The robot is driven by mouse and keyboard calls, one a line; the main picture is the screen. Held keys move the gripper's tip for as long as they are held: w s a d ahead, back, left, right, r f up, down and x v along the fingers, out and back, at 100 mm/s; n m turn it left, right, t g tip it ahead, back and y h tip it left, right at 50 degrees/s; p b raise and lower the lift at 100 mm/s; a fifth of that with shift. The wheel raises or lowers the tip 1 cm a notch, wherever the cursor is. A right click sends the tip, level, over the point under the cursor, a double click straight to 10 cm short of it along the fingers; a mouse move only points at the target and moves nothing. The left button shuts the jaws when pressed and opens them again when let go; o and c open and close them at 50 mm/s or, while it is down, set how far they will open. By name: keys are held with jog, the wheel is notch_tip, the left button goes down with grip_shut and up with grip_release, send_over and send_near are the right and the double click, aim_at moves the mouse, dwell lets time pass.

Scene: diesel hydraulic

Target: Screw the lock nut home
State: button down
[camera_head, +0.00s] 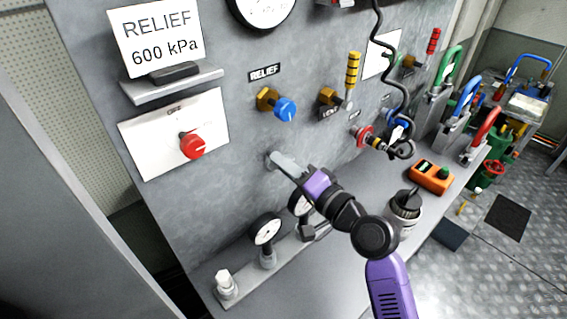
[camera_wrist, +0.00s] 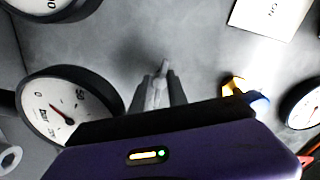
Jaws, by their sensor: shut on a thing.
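My gripper (camera_head: 287,165) reaches toward the grey panel below the brass relief valve (camera_head: 268,100) with its blue knob (camera_head: 286,109). In the wrist view its dark fingers (camera_wrist: 160,85) are closed around a narrow pale grey piece (camera_wrist: 158,92), whose tip points at the panel. I cannot tell whether this piece is the lock nut, or whether it touches the panel. The valve (camera_wrist: 236,86) stands to the right of the fingers in the wrist view, apart from them. No lock nut can be clearly made out; any nut on the valve is too small to tell.
Gauges (camera_head: 266,229) and a white fitting (camera_head: 224,283) stand on the ledge below my gripper. A black-capped jar (camera_head: 405,205) and an orange box (camera_head: 432,177) stand to the right.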

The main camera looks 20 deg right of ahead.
jog(key=shift+f, duration=0.1)
jog(key=c, duration=1.3)
grip_release()
